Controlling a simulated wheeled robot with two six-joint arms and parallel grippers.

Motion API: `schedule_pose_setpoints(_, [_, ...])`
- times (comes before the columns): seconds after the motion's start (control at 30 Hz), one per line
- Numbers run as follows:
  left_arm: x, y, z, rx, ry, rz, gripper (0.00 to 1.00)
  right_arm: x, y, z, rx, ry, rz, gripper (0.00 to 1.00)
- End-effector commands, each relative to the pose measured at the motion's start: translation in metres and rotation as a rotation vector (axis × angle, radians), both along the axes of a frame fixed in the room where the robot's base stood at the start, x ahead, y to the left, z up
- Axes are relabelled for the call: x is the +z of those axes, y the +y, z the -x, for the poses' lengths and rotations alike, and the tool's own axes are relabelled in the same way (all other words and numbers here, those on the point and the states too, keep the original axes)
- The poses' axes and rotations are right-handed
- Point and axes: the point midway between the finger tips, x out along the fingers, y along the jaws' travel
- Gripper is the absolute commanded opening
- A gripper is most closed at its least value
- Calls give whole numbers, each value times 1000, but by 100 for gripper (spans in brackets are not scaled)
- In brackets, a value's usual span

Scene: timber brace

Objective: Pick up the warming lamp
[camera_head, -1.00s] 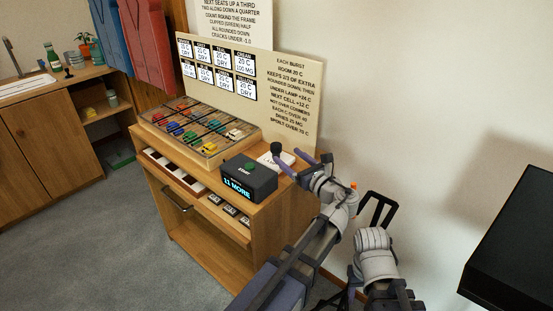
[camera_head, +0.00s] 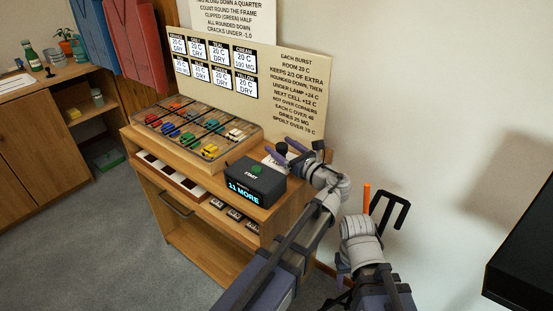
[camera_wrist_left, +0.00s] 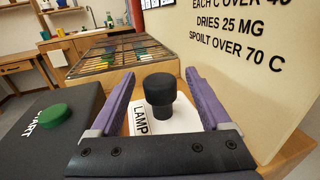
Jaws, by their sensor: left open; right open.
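The warming lamp (camera_wrist_left: 159,92) is a black knob-topped post standing upright on a white pad (camera_wrist_left: 175,120) marked LAMP. In the left wrist view it stands between the two purple fingers of my open left gripper (camera_wrist_left: 155,100), with a gap on each side. In the head view, the lamp's black top (camera_head: 282,148) shows beside my left gripper (camera_head: 290,152), at the right end of the wooden cabinet. My right gripper (camera_head: 383,205) is low at the right, away from the cabinet, and holds nothing that I can make out.
A black box (camera_head: 255,186) with a green START button (camera_head: 257,170) reads 11 MORE, left of the lamp. A gridded tray of coloured blocks (camera_head: 198,131) lies further left. A sign board (camera_head: 290,85) stands close behind the lamp.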

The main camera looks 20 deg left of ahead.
Motion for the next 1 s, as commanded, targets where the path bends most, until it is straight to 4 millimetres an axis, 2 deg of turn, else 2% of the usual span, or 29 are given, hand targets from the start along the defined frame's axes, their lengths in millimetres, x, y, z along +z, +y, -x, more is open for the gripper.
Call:
schedule_pose_setpoints(0.07, [0,0,0,0,0,0,80,0,0,0,0,0,0,50])
schedule_pose_setpoints(0.77, [0,0,0,0,0,0,1,0,0,0,0,0,0,50])
schedule_pose_setpoints(1.0, [0,0,0,0,0,0,0,0,0,0,0,0,0,50])
